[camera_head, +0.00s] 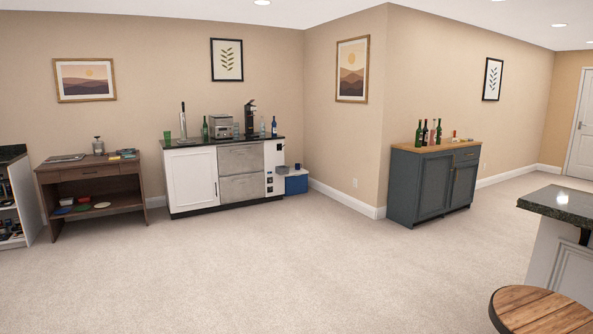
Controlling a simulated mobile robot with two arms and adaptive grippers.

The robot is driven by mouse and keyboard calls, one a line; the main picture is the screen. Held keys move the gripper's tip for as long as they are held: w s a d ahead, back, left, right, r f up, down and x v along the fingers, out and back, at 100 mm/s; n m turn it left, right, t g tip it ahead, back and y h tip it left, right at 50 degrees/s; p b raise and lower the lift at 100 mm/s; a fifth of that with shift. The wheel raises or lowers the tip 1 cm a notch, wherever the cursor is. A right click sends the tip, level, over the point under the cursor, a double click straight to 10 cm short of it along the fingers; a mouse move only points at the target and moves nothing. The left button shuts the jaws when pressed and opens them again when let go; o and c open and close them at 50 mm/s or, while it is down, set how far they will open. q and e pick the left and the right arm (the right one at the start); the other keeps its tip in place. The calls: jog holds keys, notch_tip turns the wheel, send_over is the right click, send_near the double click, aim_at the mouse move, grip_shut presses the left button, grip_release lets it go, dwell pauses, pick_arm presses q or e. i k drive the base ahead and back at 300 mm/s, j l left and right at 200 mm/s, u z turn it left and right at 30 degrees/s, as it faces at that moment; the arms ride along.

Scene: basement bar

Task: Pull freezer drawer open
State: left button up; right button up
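A white bar cabinet with a dark top stands against the back wall, left of the wall corner. Set into it are two stacked stainless steel drawer fronts, an upper one (240,158) and a lower one (241,188). Both look shut. Which of them is the freezer drawer I cannot tell. A white cabinet door (191,178) is to their left. Neither of my grippers shows in the head view, and the cabinet is some distance away across the floor.
Open carpet (260,265) lies between me and the cabinet. A wooden desk (95,172) stands left of it, a blue box (296,184) right of it. A blue-grey cabinet (432,185) is further right. A round wooden stool (540,310) and a dark counter (565,203) are near at right.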

aim_at(248, 185)
jog(key=i+u, duration=0.3)
jog(key=i, duration=6.85)
jog(key=j, duration=0.15)
